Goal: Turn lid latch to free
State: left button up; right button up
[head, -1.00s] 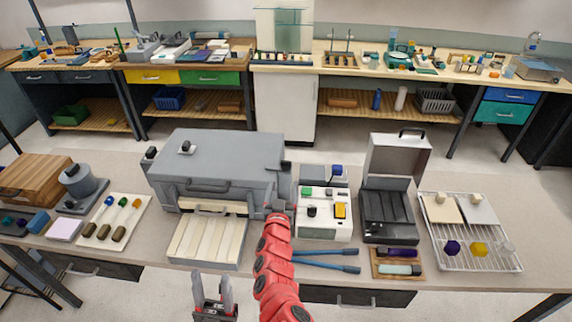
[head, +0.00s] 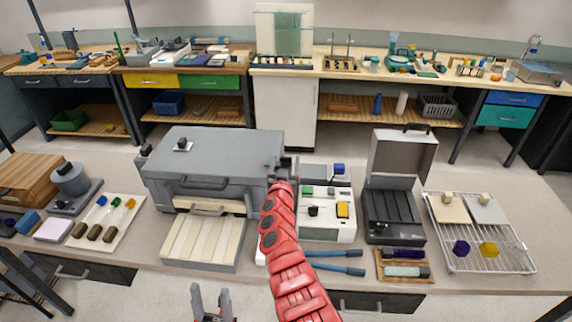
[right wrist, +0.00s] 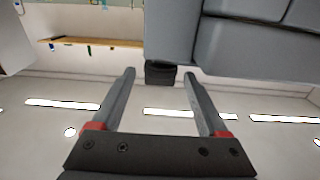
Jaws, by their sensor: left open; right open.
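A large grey box with a lid (head: 225,150) stands on the near bench, with a handle on its front. A small dark block, seemingly the lid latch (right wrist: 160,73), sticks out from a grey body in the right wrist view. My right gripper (right wrist: 159,78) is open, with the block between and slightly beyond its fingertips; I see no contact. In the head view my red right arm reaches the box's right front corner, and its gripper is mostly hidden there. My left gripper (head: 212,292) is open and empty, low in front of the bench.
A tray of pale bars (head: 203,240) sits before the box. Right of it are a white device with a yellow switch (head: 326,212), blue-handled tongs (head: 335,262), an open dark case (head: 393,212) and a wire rack (head: 490,262). A dark knob (head: 146,150) is on the box's left.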

jog(key=shift+w+r+b, duration=0.2)
jog(key=shift+w+b, duration=0.3)
jog(key=shift+w, duration=0.35)
grip_shut()
dwell(1.0)
